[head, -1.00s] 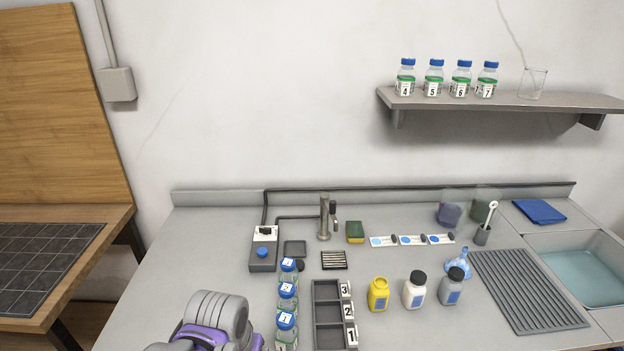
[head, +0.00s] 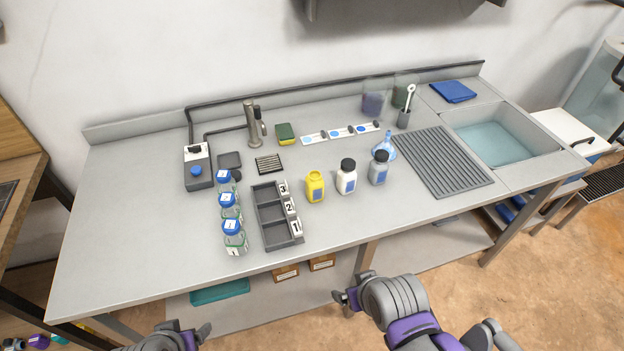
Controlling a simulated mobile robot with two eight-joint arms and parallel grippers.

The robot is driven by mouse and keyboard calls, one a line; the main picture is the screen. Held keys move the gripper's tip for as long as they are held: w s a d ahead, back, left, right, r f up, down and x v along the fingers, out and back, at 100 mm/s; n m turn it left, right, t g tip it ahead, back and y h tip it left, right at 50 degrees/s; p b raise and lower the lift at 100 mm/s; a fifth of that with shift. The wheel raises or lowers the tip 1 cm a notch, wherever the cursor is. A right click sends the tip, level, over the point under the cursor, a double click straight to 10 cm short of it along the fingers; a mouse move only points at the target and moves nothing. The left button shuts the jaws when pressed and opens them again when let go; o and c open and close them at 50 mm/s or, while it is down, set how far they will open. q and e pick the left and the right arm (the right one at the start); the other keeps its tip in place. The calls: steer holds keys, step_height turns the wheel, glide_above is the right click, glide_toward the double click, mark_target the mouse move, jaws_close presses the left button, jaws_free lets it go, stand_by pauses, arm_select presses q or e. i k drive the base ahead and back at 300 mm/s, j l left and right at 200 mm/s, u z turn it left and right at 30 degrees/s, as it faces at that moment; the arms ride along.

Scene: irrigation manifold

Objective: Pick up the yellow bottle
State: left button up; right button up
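The yellow bottle (head: 316,187) stands upright on the grey counter (head: 150,245), just right of the dark numbered rack. My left gripper (head: 190,334) is at the bottom edge, left of the right one and far from the bottle. Its fingers are partly hidden.
A white bottle (head: 346,180) and a grey bottle (head: 378,170) stand right of the yellow one. The three-slot rack (head: 266,220) and blue-capped bottles (head: 231,207) stand left. A ribbed drainboard (head: 442,160) and sink (head: 500,145) lie right. The counter front is clear.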

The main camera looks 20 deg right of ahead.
mark_target(315, 186)
steer(key=z, duration=1.85)
steer(key=k+j+u, duration=0.1)
steer(key=u, duration=0.35)
steer(key=k+j+u, duration=0.1)
steer(key=j+u, duration=0.35)
steer(key=l, duration=0.1)
